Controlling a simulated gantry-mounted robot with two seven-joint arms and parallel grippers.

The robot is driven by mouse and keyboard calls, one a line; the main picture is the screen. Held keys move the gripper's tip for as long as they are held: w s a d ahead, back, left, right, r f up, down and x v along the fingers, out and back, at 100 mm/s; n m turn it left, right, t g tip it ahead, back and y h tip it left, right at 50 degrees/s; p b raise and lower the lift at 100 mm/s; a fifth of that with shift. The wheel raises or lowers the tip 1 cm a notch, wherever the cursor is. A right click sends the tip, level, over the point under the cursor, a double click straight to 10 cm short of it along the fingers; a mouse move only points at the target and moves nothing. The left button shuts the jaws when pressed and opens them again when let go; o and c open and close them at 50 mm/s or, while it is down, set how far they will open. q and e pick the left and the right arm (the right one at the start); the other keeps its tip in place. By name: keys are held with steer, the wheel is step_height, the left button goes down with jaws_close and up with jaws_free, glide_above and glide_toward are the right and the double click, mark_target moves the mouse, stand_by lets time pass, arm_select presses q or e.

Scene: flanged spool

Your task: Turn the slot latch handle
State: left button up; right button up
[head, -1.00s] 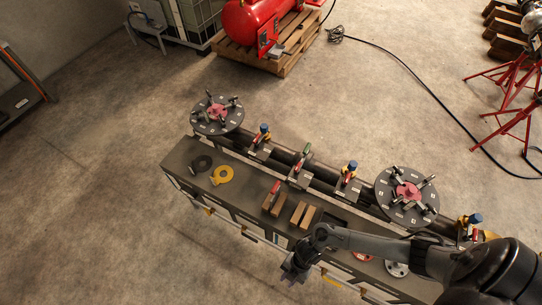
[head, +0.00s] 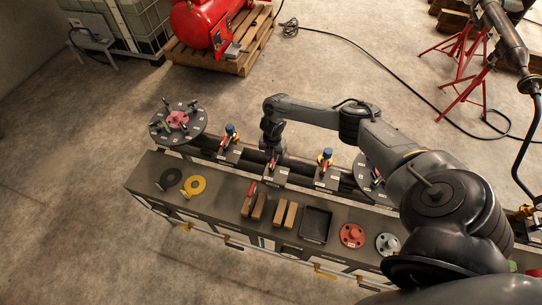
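The flanged spool, a long dark pipe assembly with a round labelled flange plate (head: 178,121) at its left end, lies along the bench in the head view. Its right flange (head: 370,178) is partly hidden by my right arm. A middle fixture with a red part (head: 273,162) sits on the pipe between two blue-topped fittings. I cannot tell which part is the slot latch handle. My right gripper (head: 270,153) points down over the middle fixture, covering its top. Whether it touches it, or is open or shut, is unclear. My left gripper is out of view.
The bench (head: 140,180) holds a black ring (head: 171,179), a yellow ring (head: 194,185), wooden blocks (head: 285,214), a black tray (head: 316,225), a red flange disc (head: 352,235) and a grey one (head: 387,244).

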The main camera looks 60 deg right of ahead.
mark_target(272, 163)
step_height(272, 163, down, 7)
steer(key=b, duration=0.6)
steer(key=shift+w+a+f, duration=0.1)
steer(key=n+b, duration=0.9)
steer(key=n, duration=0.4)
steer(key=shift+n, duration=0.4)
steer(key=n+b, duration=0.2)
steer(key=n, duration=0.2)
steer(key=shift+n, duration=0.3)
steer(key=n+b, duration=0.1)
steer(key=n, duration=0.2)
steer(key=shift+b, duration=0.4)
steer(key=shift+r+n+p, duration=0.3)
steer(key=shift+r+p, duration=0.1)
steer(key=shift+r+m+p, duration=0.1)
steer(key=shift+m+p, duration=0.9)
steer(key=shift+m, duration=0.2)
step_height(272, 163, up, 5)
steer(key=p, duration=0.4)
steer(key=shift+r, duration=0.1)
steer(key=shift+r+p, duration=0.5)
steer(key=shift+r, duration=0.1)
